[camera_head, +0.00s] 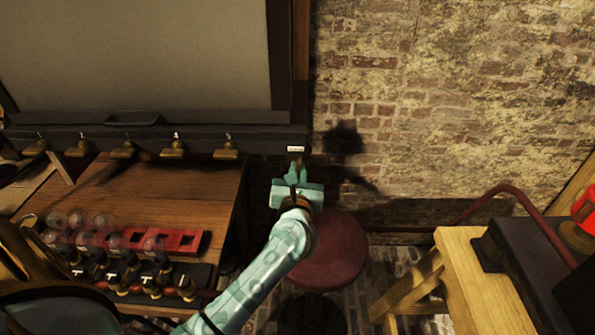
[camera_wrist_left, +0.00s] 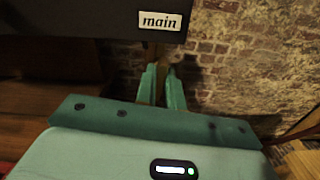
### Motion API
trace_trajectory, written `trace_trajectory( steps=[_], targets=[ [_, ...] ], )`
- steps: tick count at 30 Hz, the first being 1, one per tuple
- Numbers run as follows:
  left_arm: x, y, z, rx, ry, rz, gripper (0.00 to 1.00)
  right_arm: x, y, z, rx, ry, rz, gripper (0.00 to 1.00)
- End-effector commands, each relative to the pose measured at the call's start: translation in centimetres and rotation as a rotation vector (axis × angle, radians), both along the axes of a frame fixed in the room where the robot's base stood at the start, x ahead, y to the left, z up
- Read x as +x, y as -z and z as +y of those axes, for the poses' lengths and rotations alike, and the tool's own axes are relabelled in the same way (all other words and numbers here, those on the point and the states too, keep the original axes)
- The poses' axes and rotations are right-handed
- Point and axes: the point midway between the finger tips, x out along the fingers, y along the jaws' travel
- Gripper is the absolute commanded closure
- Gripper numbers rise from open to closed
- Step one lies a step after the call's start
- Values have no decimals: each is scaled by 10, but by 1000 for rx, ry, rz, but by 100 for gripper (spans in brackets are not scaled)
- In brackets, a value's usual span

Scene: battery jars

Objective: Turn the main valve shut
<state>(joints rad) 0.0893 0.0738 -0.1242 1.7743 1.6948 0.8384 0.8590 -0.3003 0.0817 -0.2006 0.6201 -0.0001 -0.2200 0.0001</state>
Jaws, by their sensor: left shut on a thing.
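The white "main" label (camera_head: 296,149) is on the right end of the dark rail; it reads clearly in the left wrist view (camera_wrist_left: 160,21). My left gripper (camera_head: 296,172) is just below the label and shut on the main valve. In the left wrist view its teal fingers (camera_wrist_left: 161,88) stand on either side of a narrow brownish part of the main valve (camera_wrist_left: 160,90). The fingers hide most of the valve, so I cannot tell how far it is turned. My right gripper is in neither view.
Several brass taps (camera_head: 174,149) hang along the rail to the left. Below them a wooden bench (camera_head: 205,195) carries glass jars (camera_head: 115,243) and a red rack (camera_head: 190,241). A round red stool (camera_head: 335,250) stands under my left arm. A wooden table (camera_head: 462,250) is at right.

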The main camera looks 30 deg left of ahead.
Motion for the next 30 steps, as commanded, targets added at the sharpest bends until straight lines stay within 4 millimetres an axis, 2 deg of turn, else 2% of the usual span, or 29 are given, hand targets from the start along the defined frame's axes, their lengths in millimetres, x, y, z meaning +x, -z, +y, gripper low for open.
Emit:
trace_trajectory(
  steps=[8,30],
  targets=[
    [0,-4,-1,119,2,74,100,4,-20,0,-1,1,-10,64],
    [2,-1,-4,706,3,435,100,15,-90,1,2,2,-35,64]
  ],
)
